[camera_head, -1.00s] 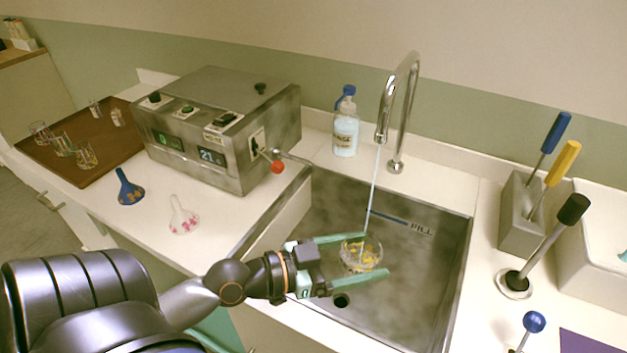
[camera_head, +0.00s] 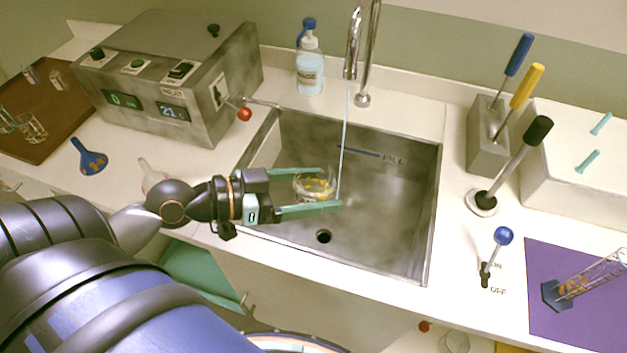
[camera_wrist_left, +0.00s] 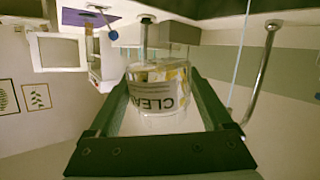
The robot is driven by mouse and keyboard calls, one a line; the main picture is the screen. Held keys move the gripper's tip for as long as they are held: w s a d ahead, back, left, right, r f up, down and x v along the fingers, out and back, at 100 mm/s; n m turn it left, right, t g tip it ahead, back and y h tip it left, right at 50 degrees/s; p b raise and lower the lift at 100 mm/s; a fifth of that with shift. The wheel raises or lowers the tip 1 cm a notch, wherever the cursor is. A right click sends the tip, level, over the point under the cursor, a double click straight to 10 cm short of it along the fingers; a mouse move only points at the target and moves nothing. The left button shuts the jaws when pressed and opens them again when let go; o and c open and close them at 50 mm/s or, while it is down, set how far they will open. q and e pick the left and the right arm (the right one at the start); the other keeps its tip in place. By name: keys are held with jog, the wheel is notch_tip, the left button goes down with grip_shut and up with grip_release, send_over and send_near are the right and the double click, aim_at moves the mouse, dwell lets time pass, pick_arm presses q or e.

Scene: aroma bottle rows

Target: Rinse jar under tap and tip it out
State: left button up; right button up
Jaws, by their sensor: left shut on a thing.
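A clear glass jar (camera_head: 313,185) with yellow-orange bits or marks is above the sink (camera_head: 395,215). My left gripper (camera_head: 308,190) is shut on it, with a green finger on each side. In the left wrist view, the jar (camera_wrist_left: 158,92) sits between the fingers with a label whose letters look upside down. The chrome tap (camera_head: 352,70) is running. Its thin water stream (camera_head: 343,140) falls just right of the jar, and in the left wrist view the stream (camera_wrist_left: 239,60) is also apart from it. My right gripper is not in view.
A blue-knobbed lever (camera_head: 503,237) stands by ON/OFF marks right of the sink. A grey block (camera_head: 488,140) holds tools. A soap bottle (camera_head: 310,70) stands behind the sink, a metal machine (camera_head: 165,80) to the left. A purple mat (camera_head: 560,260) lies at right.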

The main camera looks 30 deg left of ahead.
pick_arm(q)
jog(key=w+a+f+b, duration=0.1)
jog(key=w+b, duration=0.3)
jog(key=w, duration=0.5)
jog(key=w+a+f+b, duration=0.1)
jog(key=w+a+b, duration=0.2)
jog(key=w, duration=0.7)
jog(key=shift+a+f+b, duration=0.35)
jog(key=shift+a+f, duration=0.05)
jog(key=shift+a, duration=0.05)
jog(key=shift+s, duration=0.1)
dwell(1.3)
jog(key=s+d+p, duration=0.2)
jog(key=s+p, duration=0.1)
jog(key=s, duration=0.5)
jog(key=shift+s, duration=0.3)
jog(key=shift+d, duration=0.2)
dwell(1.4)
